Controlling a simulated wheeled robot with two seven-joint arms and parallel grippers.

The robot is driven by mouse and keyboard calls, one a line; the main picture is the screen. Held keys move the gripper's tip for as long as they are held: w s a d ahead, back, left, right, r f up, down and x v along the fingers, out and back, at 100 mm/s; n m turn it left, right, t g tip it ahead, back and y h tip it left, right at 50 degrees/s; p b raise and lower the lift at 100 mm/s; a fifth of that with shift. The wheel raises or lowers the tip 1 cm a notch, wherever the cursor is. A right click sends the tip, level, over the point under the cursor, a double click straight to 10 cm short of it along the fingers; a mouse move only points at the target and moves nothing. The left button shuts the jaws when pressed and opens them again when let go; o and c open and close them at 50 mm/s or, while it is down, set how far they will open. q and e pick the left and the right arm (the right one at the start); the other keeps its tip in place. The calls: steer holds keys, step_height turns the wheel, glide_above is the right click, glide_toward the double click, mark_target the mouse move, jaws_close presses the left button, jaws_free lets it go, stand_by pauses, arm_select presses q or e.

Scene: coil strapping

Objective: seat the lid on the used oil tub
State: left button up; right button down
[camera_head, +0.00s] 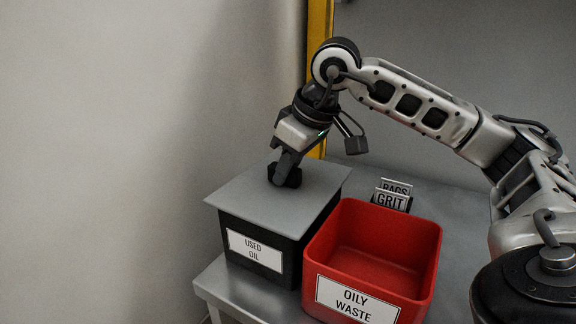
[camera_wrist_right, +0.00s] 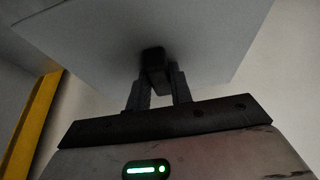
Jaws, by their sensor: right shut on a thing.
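The used oil tub (camera_head: 262,262) is a dark box with a white "USED OIL" label, at the left end of the grey bench. A flat grey square lid (camera_head: 240,196) lies over its top, roughly level, and hides the opening. I cannot tell whether the lid rests on the rim or hangs just above it. My right gripper (camera_head: 285,174) points down and is shut on the dark knob at the lid's middle. In the right wrist view the fingers (camera_wrist_right: 158,88) close around the knob (camera_wrist_right: 153,58) under the lid's pale face (camera_wrist_right: 90,40). My left gripper is out of view.
A red open bin (camera_head: 372,262) labelled "OILY WASTE" stands close to the tub's right, empty. Behind it are small "BAGS" (camera_head: 396,186) and "GRIT" (camera_head: 390,201) signs. A yellow post (camera_head: 319,30) and the wall stand behind. Bare bench (camera_head: 450,225) lies to the right.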

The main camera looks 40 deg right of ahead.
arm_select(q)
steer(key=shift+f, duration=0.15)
arm_select(e)
steer(key=shift+f, duration=0.15)
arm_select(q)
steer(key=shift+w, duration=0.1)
arm_select(e)
steer(key=c, duration=1.2)
jaws_free()
steer(key=shift+o, duration=0.2)
steer(key=shift+v, duration=1.15)
arm_select(q)
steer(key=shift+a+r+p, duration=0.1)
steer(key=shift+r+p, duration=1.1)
steer(key=shift+p, duration=0.25)
arm_select(e)
steer(key=v, duration=1.3)
steer(key=shift+r, duration=0.35)
steer(key=shift+s, duration=0.1)
